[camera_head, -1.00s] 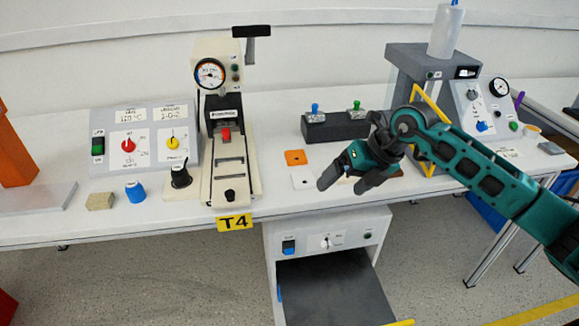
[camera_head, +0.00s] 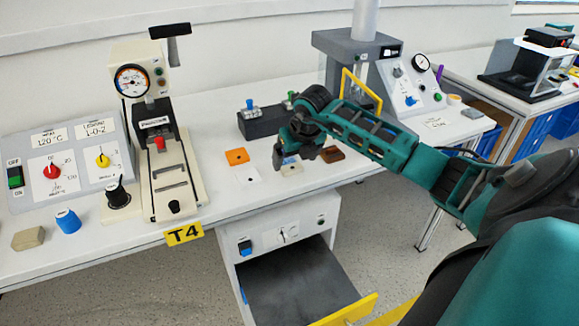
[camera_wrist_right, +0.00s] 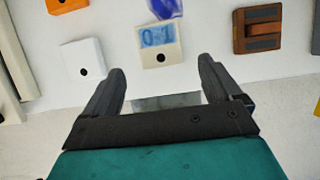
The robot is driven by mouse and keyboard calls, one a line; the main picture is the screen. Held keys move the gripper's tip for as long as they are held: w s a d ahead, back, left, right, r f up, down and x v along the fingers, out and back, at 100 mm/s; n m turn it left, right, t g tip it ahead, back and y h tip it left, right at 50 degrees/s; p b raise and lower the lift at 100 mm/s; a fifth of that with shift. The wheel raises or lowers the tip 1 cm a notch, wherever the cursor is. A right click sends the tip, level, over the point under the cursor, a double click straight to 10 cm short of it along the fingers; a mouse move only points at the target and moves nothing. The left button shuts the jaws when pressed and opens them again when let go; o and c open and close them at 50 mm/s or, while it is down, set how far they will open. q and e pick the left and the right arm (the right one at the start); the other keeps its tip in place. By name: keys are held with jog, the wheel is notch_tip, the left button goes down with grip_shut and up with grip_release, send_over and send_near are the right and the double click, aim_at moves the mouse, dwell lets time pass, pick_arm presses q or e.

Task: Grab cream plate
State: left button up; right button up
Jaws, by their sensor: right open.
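The cream plate (camera_wrist_right: 160,57) lies flat on the white bench, with a blue-grey print and a dark round hole near its front edge. In the head view it shows partly behind my right gripper, as a pale patch (camera_head: 291,171). My right gripper (camera_wrist_right: 160,78) is open and empty. Its two dark fingers point at the plate, with the plate just ahead of the gap between them and apart from them. In the head view, the right gripper (camera_head: 292,156) hangs over the bench's front part. My left gripper is not in view.
A white plate (camera_head: 246,174) and an orange plate (camera_head: 237,156) lie left of it, a brown block (camera_head: 331,153) right. A blue item (camera_wrist_right: 165,8) sits just beyond the plate. A dark block (camera_head: 263,122) with knobs stands behind. An open drawer (camera_head: 300,285) is below.

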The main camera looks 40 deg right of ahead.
aim_at(292, 168)
jog(key=x, duration=0.3)
jog(key=shift+f, duration=0.25)
jog(key=c, duration=1.1)
jog(key=shift+r, duration=0.1)
jog(key=shift+c, duration=0.2)
